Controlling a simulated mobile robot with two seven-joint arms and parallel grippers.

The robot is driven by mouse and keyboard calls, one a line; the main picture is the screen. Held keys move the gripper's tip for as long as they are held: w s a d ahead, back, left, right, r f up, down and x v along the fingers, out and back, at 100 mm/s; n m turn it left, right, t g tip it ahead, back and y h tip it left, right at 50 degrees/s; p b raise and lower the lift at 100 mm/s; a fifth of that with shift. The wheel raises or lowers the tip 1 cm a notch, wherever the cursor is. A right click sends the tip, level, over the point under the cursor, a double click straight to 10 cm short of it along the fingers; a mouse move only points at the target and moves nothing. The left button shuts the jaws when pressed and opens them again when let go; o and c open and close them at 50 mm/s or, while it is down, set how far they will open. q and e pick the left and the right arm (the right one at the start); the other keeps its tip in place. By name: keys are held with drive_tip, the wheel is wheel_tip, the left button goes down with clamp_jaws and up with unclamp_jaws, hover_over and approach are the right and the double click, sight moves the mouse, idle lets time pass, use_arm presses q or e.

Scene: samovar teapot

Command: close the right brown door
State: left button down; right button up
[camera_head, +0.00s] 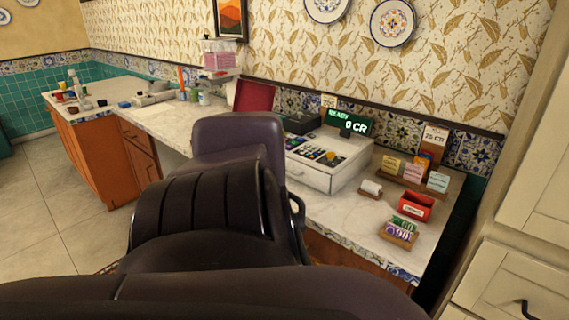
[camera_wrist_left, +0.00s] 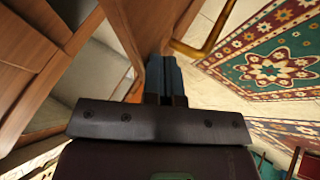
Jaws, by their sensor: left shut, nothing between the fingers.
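In the left wrist view my left gripper (camera_wrist_left: 166,80) is shut and empty, its dark blue fingers together. A brown wooden door panel (camera_wrist_left: 128,28), seen nearly edge-on, stands right beside the fingertips on their left. It appears open, with a pale cabinet interior (camera_wrist_left: 98,72) to its left. A brass handle (camera_wrist_left: 208,42) shows to the right of the fingers. I cannot tell whether the fingers touch the panel. In the head view my dark arm links hide much of the cabinet front (camera_head: 340,260) below the counter, and neither gripper shows there.
The head view shows a white counter (camera_head: 330,208) with a cash register (camera_head: 325,158), a red box (camera_head: 411,207) and small signs. Another brown cabinet (camera_head: 98,165) stands at left. Cream cabinets (camera_head: 505,280) stand at right. A patterned rug (camera_wrist_left: 275,65) lies on the floor in the wrist view.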

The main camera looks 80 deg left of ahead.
use_arm(q)
drive_tip(key=shift+m+t, duration=0.5)
drive_tip(key=shift+m, duration=0.3)
drive_tip(key=w+a, duration=0.2)
drive_tip(key=w+a+b, duration=0.1)
drive_tip(key=a, duration=0.1)
drive_tip(key=shift+w+a, duration=0.35)
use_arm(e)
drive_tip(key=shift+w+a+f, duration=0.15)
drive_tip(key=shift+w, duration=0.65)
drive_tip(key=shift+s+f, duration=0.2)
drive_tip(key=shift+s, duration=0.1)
